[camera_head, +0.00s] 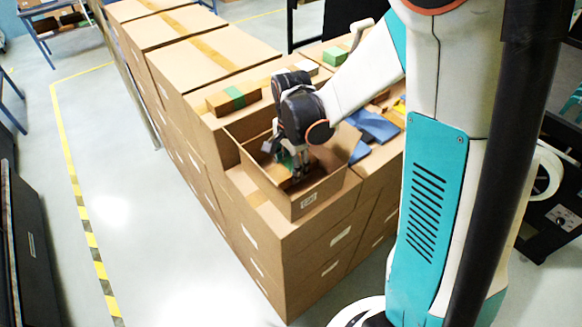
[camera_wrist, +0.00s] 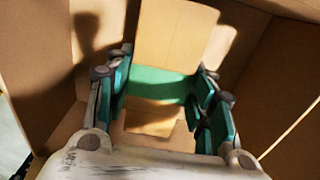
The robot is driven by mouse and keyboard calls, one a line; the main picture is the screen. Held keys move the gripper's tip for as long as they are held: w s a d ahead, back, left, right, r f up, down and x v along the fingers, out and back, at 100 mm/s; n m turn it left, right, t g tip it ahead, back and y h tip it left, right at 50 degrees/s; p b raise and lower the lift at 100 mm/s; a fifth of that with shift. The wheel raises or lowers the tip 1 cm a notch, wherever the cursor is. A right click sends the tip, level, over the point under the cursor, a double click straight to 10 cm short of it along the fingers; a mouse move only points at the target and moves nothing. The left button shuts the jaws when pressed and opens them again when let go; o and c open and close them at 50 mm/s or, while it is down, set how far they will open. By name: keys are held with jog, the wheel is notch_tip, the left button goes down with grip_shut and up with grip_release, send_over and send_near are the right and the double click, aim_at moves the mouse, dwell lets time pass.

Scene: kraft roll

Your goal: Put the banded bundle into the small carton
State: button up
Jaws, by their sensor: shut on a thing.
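The small carton (camera_head: 277,190) is open-topped and brown, with a white label on its front wall, and stands on a stack of large boxes. My gripper (camera_head: 296,172) reaches down inside its walls. In the wrist view my gripper (camera_wrist: 163,112) is shut on the banded bundle (camera_wrist: 178,35), a tan block with a green band (camera_wrist: 158,84) around it. The carton's walls (camera_wrist: 265,75) rise around the bundle there. I cannot tell whether the bundle touches the carton's floor. In the head view my wrist and the carton's walls hide most of the bundle.
A brown box with a green band (camera_head: 234,97) lies on the stack behind the carton. Blue packets (camera_head: 376,126) lie to the right of it, and a green-topped block (camera_head: 334,56) sits farther back. The boxes (camera_head: 205,55) form a long row. Open floor (camera_head: 120,180) lies to the left.

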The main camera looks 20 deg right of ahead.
jog(key=shift+f, duration=0.55)
jog(key=shift+f, duration=0.2)
jog(key=o, duration=1.2)
jog(key=shift+r, duration=0.1)
jog(key=shift+c, duration=0.2)
jog(key=shift+r, duration=0.1)
